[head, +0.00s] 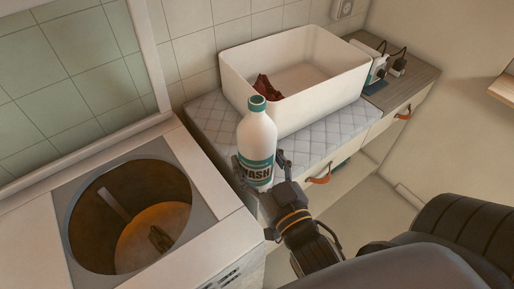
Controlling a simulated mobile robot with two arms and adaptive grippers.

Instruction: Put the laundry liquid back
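The laundry liquid bottle (257,135), white with a green cap and a teal "WASH" label, is upright near the front edge of the quilted mat. My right gripper (262,163) comes from the lower right, with one finger on each side of the bottle's lower half. It appears shut on the bottle. The gripper hides the bottle's base, so I cannot tell whether it rests on the mat or is lifted. My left gripper is not in view.
A white tub (335,92) with a dark red cloth (265,86) stands behind the bottle on the quilted mat (213,118). An open top-loading washer (212,183) is at left. Plugs and a dark device (377,70) sit at back right. Drawers have leather pulls (319,179).

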